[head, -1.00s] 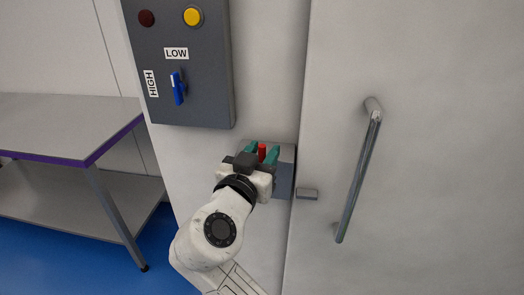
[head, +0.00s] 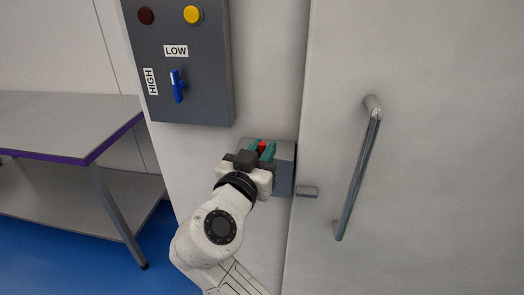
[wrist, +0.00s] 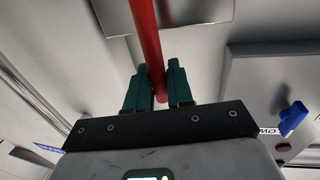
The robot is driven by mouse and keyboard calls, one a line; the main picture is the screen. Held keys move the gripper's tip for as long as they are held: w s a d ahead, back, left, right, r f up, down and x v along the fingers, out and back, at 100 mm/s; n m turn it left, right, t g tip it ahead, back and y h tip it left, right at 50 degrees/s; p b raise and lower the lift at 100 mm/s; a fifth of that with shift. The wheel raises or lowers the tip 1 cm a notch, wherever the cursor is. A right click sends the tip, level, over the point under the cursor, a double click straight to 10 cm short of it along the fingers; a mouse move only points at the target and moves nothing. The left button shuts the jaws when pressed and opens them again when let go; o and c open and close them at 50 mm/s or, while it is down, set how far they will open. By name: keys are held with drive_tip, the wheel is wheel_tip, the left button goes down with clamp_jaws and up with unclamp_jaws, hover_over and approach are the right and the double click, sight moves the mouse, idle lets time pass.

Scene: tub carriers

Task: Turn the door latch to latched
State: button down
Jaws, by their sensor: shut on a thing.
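The door latch is a grey box (head: 284,175) on the wall left of the door, with a red handle (head: 262,146). In the wrist view the red handle (wrist: 147,40) runs down from the top edge to between the two teal fingers. My gripper (head: 260,151) is at the front of the box, its fingers shut on the red handle; it also shows in the wrist view (wrist: 158,82). The fingers and wrist hide much of the handle in the head view.
The pale door (head: 430,120) with a long metal bar handle (head: 357,175) fills the right. A grey control panel (head: 205,80) with a blue switch (head: 178,88) hangs above my gripper. A table (head: 60,125) stands at the left over blue floor.

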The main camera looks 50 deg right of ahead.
drive_tip(key=m+b, duration=0.1)
drive_tip(key=b, duration=0.1)
drive_tip(key=s+d+m+b, duration=0.1)
drive_tip(key=b, duration=0.1)
drive_tip(key=s+f+m+b, duration=0.1)
drive_tip(key=b, duration=0.1)
drive_tip(key=shift+s+d+y, duration=0.25)
drive_tip(key=shift+d+y, duration=0.05)
drive_tip(key=s+m+b, duration=0.1)
drive_tip(key=d+m+b, duration=0.1)
drive_tip(key=b, duration=0.1)
drive_tip(key=s+f+m+y+b, duration=0.1)
drive_tip(key=m+b, duration=0.1)
drive_tip(key=shift+s+d+f, duration=0.1)
drive_tip(key=shift+s+d, duration=0.2)
drive_tip(key=shift+d, duration=0.1)
drive_tip(key=c, duration=1.2)
unclamp_jaws()
drive_tip(key=shift+o, duration=0.2)
drive_tip(key=shift+a, duration=0.1)
drive_tip(key=v, duration=1)
drive_tip(key=shift+s+a, duration=0.2)
drive_tip(key=shift+a, duration=0.1)
